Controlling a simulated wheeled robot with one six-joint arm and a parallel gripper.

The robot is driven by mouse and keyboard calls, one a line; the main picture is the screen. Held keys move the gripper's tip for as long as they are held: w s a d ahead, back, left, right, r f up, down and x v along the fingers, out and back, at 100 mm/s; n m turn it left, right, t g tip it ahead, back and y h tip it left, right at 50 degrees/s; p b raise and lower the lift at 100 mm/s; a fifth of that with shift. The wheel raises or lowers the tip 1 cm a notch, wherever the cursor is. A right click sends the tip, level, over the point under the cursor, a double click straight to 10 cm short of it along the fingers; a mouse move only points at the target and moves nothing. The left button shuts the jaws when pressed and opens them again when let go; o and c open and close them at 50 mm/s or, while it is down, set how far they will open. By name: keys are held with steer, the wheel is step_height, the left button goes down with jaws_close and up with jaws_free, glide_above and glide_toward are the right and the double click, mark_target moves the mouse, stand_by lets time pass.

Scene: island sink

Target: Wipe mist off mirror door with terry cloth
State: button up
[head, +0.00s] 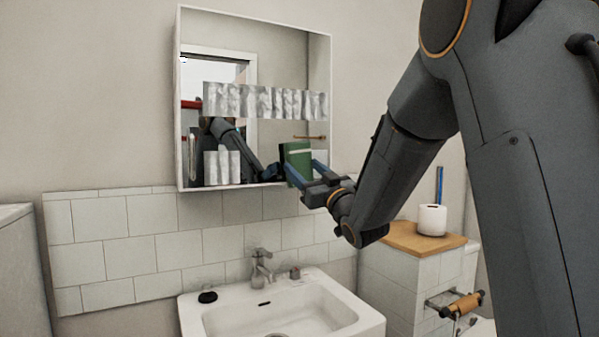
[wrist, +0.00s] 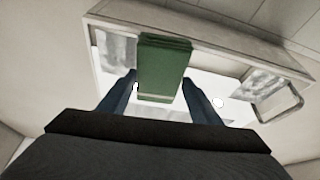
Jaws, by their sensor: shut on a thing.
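The mirror door (head: 265,60) of a white-framed wall cabinet hangs above the sink. Whitish mist patches (head: 265,101) form a band across its middle, and a smaller patch (head: 222,167) lies at the lower left. My gripper (head: 303,178) is shut on a folded green cloth (head: 296,160) at the lower right of the mirror. The cloth is at or very near the glass; I cannot tell if it touches. In the wrist view the cloth (wrist: 163,68) stands between the fingers (wrist: 160,92), with mist to its left and right on the mirror.
Below is a white sink (head: 340,312) with a faucet (head: 261,268) and a small black dish (head: 207,296). A white cup (head: 432,220) with a blue item stands on a wooden ledge (head: 405,238) at right. A paper holder (head: 455,304) sits below it.

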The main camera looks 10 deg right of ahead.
steer(key=shift+w+d, duration=0.75)
steer(key=shift+d, duration=2.05)
steer(key=shift+a+r+p, duration=0.1)
steer(key=shift+r+p, duration=2)
steer(key=shift+r, duration=2.25)
steer(key=shift+s+a+f+b, duration=0.1)
steer(key=shift+s+a+b, duration=0.15)
steer(key=shift+a, duration=0.75)
steer(key=shift+s+a+b, duration=0.25)
steer(key=shift+s+a, duration=0.05)
steer(key=shift+a, duration=0.7)
steer(key=shift+s+a+f+b, duration=0.1)
steer(key=shift+s+a+b, duration=0.15)
steer(key=shift+a, duration=0.75)
steer(key=shift+s+a+r+b, duration=0.1)
steer(key=shift+s+a+b, duration=0.85)
steer(key=shift+a, duration=2.2)
steer(key=shift+s+a+f+b, duration=0.1)
steer(key=shift+s+a+b, duration=0.75)
steer(key=shift+a, duration=2.25)
steer(key=shift+s+a+r+b, duration=0.1)
steer(key=shift+s+a+b, duration=0.85)
steer(key=shift+a, duration=2.2)
steer(key=shift+r+p, duration=1.1)
steer(key=shift+r, duration=1.3)
